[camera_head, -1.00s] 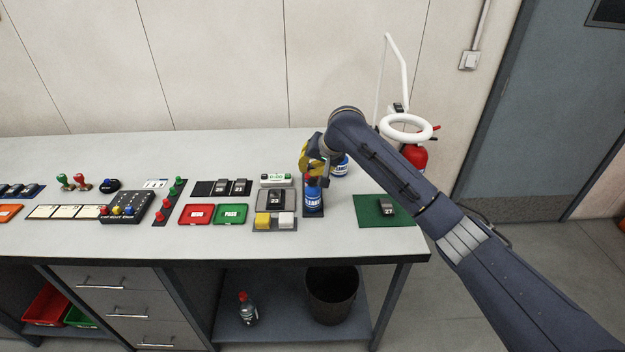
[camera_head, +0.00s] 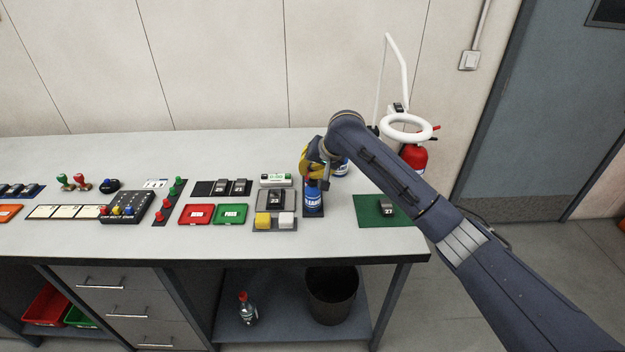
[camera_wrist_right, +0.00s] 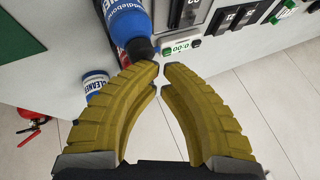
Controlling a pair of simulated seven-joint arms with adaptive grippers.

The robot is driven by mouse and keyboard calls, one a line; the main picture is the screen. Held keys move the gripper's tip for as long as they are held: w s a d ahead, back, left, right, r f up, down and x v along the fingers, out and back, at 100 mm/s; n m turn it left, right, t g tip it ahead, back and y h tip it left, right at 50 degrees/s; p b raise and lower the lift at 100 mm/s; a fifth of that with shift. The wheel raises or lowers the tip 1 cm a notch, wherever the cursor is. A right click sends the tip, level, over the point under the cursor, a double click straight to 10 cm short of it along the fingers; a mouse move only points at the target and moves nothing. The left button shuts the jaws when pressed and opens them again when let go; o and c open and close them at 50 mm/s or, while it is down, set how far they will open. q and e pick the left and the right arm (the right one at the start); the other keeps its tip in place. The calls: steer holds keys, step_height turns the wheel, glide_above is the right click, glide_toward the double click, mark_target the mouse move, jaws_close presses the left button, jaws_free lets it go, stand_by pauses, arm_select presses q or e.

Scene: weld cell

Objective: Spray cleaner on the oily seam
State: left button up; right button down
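A blue bottle with a white label and a red part near its top (camera_head: 313,199) stands on a narrow dark mat toward the right of the bench. My right gripper (camera_head: 313,170), with yellow ribbed fingers, is just above and behind its top. In the right wrist view the fingertips (camera_wrist_right: 162,66) nearly meet, and nothing shows between them. The blue bottle (camera_wrist_right: 127,18) lies just beyond the tips; I cannot tell whether they touch. A dark block marked 33 (camera_head: 275,198) rests on a grey plate left of the bottle. No oily seam can be made out. My left gripper is out of view.
A second bottle labelled CLEANER (camera_wrist_right: 95,82) stands behind the gripper. A green mat (camera_head: 368,211) with a block marked 27 (camera_head: 387,208) lies to the right. Red (camera_head: 197,214) and green (camera_head: 231,214) trays sit left. A red extinguisher (camera_head: 413,158) is past the bench.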

steer(key=shift+f, duration=0.15)
stand_by(0.4)
steer(key=shift+r, duration=0.75)
steer(key=shift+r, duration=3)
